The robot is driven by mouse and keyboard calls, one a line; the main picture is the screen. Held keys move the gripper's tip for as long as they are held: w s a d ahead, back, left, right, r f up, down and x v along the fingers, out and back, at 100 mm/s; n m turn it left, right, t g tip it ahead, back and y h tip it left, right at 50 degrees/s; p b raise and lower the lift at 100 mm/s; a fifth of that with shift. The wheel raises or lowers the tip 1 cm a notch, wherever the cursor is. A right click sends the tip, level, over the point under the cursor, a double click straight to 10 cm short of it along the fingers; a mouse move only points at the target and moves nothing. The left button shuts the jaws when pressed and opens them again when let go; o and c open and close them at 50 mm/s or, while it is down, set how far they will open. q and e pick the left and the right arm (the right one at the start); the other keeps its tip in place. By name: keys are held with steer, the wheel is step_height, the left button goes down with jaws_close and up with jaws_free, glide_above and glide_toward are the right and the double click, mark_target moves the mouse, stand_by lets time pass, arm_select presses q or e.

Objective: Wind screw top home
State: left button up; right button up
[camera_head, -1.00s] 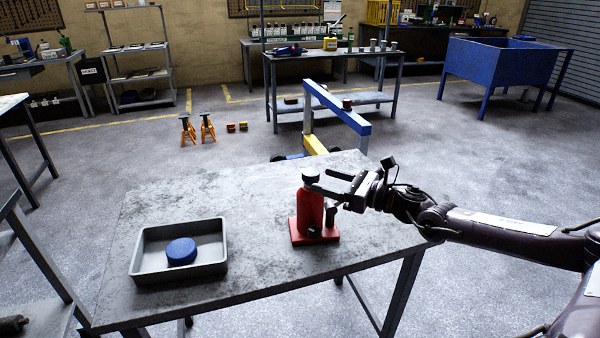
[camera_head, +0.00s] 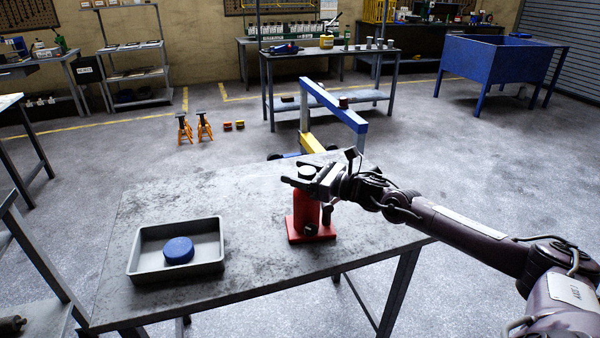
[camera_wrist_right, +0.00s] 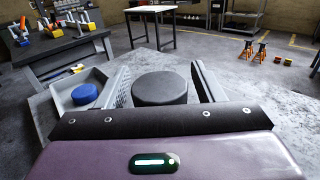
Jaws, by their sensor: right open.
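A red bottle jack (camera_head: 306,213) stands upright on the grey metal table (camera_head: 250,205). Its dark round screw top (camera_head: 307,172) sits at the jack's upper end. My right gripper (camera_head: 296,174) is open at the height of the screw top. In the right wrist view the screw top (camera_wrist_right: 160,88) lies between the two open fingers (camera_wrist_right: 163,85), with a visible gap on at least the right side. Contact with the left finger cannot be told. My left gripper is not in view.
A grey tray (camera_head: 137,262) holding a blue round disc (camera_head: 178,250) stands on the table left of the jack. The table between tray and jack is clear. A blue and yellow hoist (camera_head: 335,105) stands on the floor behind the table.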

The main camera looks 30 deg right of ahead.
steer(key=shift+c, duration=0.3)
steer(key=c, duration=0.9)
steer(key=shift+m+h, duration=0.3)
steer(key=shift+h, duration=0.1)
